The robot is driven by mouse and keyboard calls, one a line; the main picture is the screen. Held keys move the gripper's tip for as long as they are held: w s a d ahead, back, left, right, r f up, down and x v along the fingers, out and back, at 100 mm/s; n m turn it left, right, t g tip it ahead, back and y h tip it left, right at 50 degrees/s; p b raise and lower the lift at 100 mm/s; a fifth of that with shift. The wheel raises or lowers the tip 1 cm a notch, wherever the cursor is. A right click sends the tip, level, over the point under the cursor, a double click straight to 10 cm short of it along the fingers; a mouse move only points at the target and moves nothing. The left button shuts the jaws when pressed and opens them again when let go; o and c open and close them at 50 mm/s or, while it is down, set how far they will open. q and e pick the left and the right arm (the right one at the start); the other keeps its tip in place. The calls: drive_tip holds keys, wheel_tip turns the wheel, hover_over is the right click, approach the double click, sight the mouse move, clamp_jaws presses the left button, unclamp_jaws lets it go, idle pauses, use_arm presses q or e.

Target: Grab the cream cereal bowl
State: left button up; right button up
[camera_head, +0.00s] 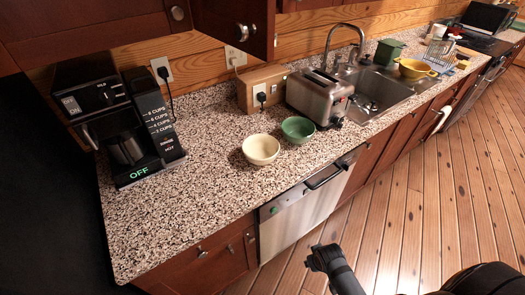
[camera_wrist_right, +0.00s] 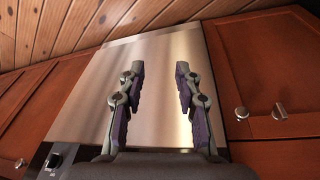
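The cream cereal bowl (camera_head: 261,149) stands upright and looks empty on the speckled counter (camera_head: 205,190), near its front edge. A green bowl (camera_head: 298,129) is close beside it, to the right and a little behind. My right gripper (camera_head: 318,254) is low in front of the counter, over the floor and well apart from the bowl. In the right wrist view its two fingers (camera_wrist_right: 158,72) are spread with nothing between them, facing the steel dishwasher front (camera_wrist_right: 158,55). My left gripper is not in view.
A toaster (camera_head: 319,96) stands behind and right of the bowls. A coffee maker (camera_head: 125,130) is at the left. An open cabinet door (camera_head: 234,25) hangs above the counter. The counter left of the cream bowl is clear. The dishwasher handle (camera_head: 325,177) juts out below the edge.

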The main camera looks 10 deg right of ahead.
drive_tip(key=w+a+r+t+p, duration=0.1)
drive_tip(key=w+r, duration=0.2)
drive_tip(key=r, duration=0.4)
drive_tip(key=w+a+r+t, duration=0.15)
drive_tip(key=w+r, duration=0.25)
drive_tip(key=r, duration=0.4)
drive_tip(key=m+t+y, duration=0.2)
drive_tip(key=m+t, duration=0.3)
drive_tip(key=t, duration=0.4)
approach(278, 147)
drive_tip(key=shift+g, duration=0.25)
drive_tip(key=p+x, duration=0.1)
drive_tip(key=x, duration=0.4)
drive_tip(key=shift+a+r, duration=0.15)
drive_tip(key=shift+r, duration=0.05)
drive_tip(key=p+x, duration=0.1)
drive_tip(key=x, duration=0.3)
drive_tip(key=shift+w+d+r+p, duration=0.1)
drive_tip(key=shift+w+d+p, duration=0.15)
drive_tip(key=shift+w+p, duration=0.15)
drive_tip(key=shift+w+f+n, duration=0.2)
drive_tip(key=shift+n, duration=0.1)
drive_tip(key=shift+s+r, duration=0.1)
drive_tip(key=shift+s, duration=0.05)
drive_tip(key=shift+c, duration=0.7)
clamp_jaws()
